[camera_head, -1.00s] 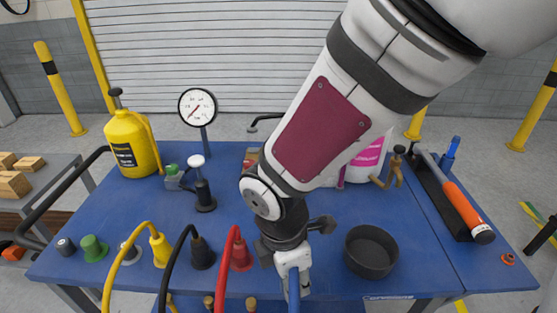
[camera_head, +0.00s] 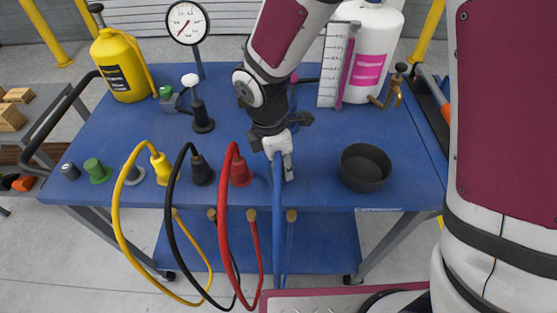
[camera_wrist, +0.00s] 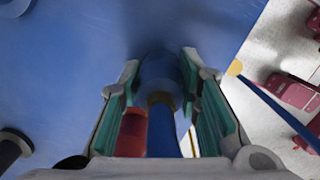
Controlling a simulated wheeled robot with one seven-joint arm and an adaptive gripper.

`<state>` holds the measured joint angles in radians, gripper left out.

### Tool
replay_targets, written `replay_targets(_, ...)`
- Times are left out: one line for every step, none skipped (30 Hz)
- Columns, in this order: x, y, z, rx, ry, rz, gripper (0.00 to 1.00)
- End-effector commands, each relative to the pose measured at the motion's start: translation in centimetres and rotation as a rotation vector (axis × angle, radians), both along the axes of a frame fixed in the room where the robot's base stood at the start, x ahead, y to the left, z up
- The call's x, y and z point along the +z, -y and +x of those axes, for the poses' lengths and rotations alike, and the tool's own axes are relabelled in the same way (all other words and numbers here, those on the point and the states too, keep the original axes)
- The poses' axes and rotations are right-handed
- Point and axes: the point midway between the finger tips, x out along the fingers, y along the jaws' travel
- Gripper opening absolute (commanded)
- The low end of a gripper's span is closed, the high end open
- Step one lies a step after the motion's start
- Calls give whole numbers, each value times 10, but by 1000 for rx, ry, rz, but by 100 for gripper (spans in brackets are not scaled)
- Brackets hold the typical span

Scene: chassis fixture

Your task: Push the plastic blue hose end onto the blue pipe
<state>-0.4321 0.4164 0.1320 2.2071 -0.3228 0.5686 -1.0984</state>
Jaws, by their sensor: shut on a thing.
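My gripper (camera_head: 281,158) points down over the front part of the blue table, between the red fitting and the dark bowl. It is shut on the blue hose end (camera_wrist: 160,70), which sits between its two fingers in the wrist view. The blue hose (camera_head: 278,205) runs from the gripper down past the table's front edge; in the wrist view it also shows below a tan ring (camera_wrist: 160,130). I cannot make out the blue pipe; the gripper and hose end may hide it. I cannot tell whether the hose end touches anything.
The red (camera_head: 240,171), black (camera_head: 202,170) and yellow (camera_head: 161,168) fittings with looping hoses stand left of the gripper. A dark bowl (camera_head: 366,180) stands to the right. A gauge (camera_head: 187,23), yellow bottle (camera_head: 122,65) and white bottle (camera_head: 378,40) stand farther back.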

Motion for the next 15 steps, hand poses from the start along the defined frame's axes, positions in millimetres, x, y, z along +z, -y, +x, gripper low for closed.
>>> replay_targets(0,0,0,0,0,0,0)
replay_targets(0,0,0,0,0,0,0)
replay_targets(0,0,0,0,0,0,0)
replay_targets(0,0,0,0,0,0,0)
replay_targets(0,0,0,0,0,0,0)
replay_targets(-1,0,0,0,0,0,0)
replay_targets(-2,0,0,0,0,0,0)
replay_targets(-3,0,0,0,0,0,0)
replay_targets(-4,0,0,0,0,0,0)
replay_targets(-5,0,0,0,0,0,0)
replay_targets(-5,0,0,0,0,0,33)
replay_targets(-5,0,0,0,0,0,42)
replay_targets(-5,0,0,0,0,0,49)
replay_targets(-4,0,0,0,0,0,51)
replay_targets(-4,0,0,0,0,0,51)
